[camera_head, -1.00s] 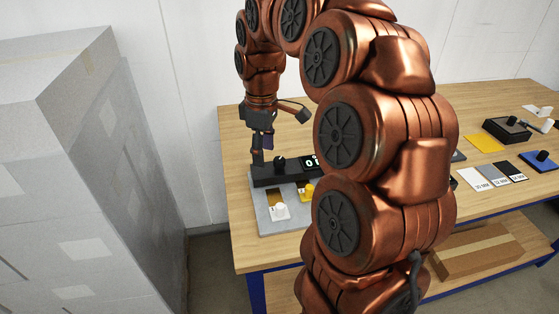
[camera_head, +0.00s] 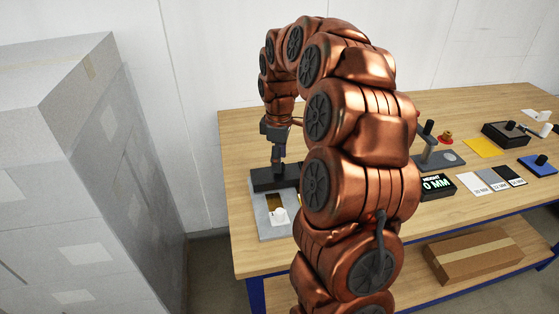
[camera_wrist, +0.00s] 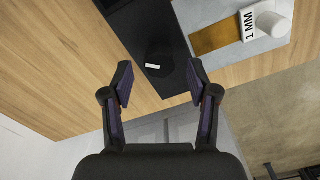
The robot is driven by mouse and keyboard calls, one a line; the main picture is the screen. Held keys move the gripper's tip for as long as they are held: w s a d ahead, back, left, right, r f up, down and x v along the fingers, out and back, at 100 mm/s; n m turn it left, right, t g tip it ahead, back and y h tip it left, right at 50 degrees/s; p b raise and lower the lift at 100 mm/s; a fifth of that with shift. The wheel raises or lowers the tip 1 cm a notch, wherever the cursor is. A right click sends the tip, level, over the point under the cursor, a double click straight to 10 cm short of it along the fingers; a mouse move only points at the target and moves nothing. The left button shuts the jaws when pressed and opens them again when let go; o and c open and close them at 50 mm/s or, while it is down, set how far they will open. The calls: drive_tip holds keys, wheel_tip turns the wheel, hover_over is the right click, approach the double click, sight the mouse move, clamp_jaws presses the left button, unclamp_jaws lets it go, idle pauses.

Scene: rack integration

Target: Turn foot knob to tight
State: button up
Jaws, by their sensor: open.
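The black round knob (camera_wrist: 158,65), with a short white mark, sits on a black block (camera_wrist: 130,25) in the wrist view. My gripper (camera_wrist: 160,76) is open, with one finger on each side of the knob in this view. I cannot tell whether the fingers reach down to the knob or touch it. In the head view my gripper (camera_head: 278,166) points down over the black block (camera_head: 262,179), and the knob is hidden behind it.
A grey plate (camera_head: 272,229) with a brown strip and a white 1 MM piece (camera_wrist: 250,25) adjoins the block. A height display reading 0 MM (camera_head: 437,186), a yellow sheet (camera_head: 481,148) and labelled plates (camera_head: 492,180) lie right. A tall grey stack (camera_head: 80,190) stands left.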

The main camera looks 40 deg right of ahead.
drive_tip(key=shift+f, duration=1)
drive_tip(key=shift+c, duration=0.3)
clamp_jaws()
drive_tip(key=shift+f, duration=0.1)
